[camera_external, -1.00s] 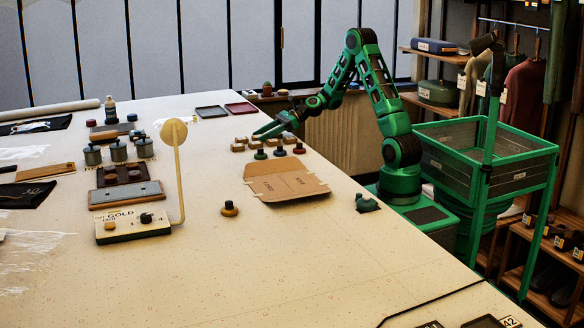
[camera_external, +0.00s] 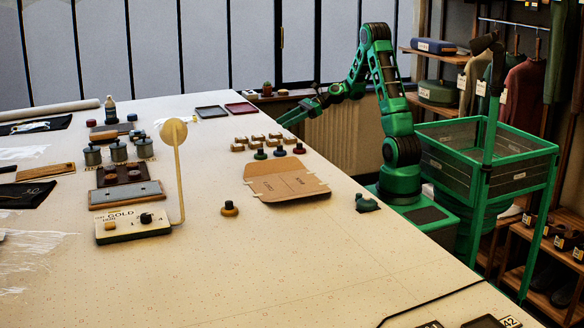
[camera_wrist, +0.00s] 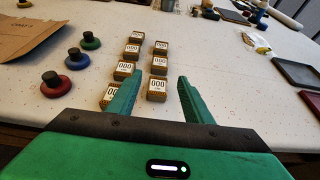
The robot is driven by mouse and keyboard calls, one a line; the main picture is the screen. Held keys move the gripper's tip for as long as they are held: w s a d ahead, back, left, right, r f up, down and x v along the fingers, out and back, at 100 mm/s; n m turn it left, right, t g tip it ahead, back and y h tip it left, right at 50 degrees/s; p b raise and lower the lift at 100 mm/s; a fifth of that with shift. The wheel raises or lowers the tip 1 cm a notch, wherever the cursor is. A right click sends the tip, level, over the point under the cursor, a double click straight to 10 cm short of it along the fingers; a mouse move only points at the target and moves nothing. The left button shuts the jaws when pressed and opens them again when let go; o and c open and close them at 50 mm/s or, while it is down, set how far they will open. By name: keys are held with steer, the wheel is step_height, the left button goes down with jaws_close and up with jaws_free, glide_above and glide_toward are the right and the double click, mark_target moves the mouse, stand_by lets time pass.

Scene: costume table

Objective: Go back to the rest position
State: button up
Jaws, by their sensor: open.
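My gripper (camera_external: 290,118) is at the table's far right edge in the external view, raised above the tabletop. In the wrist view my gripper (camera_wrist: 153,95) shows two green fingers, apart, with nothing held between them. Two rows of small wooden number stamps (camera_wrist: 157,88) stand on the table below and beyond the fingers. The same wooden stamps (camera_external: 257,139) show in the external view, just in front of my gripper and apart from it.
Several round dark-knobbed stamps (camera_external: 280,151) and a brown cardboard piece (camera_external: 287,180) lie near the wooden stamps. Dark and red trays (camera_external: 240,108) lie at the far edge. A device with a tall pale post (camera_external: 178,170) stands mid-table.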

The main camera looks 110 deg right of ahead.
steer(key=shift+s+r, duration=0.1)
steer(key=shift+s, duration=0.15)
steer(key=shift+w, duration=0.1)
stand_by(0.4)
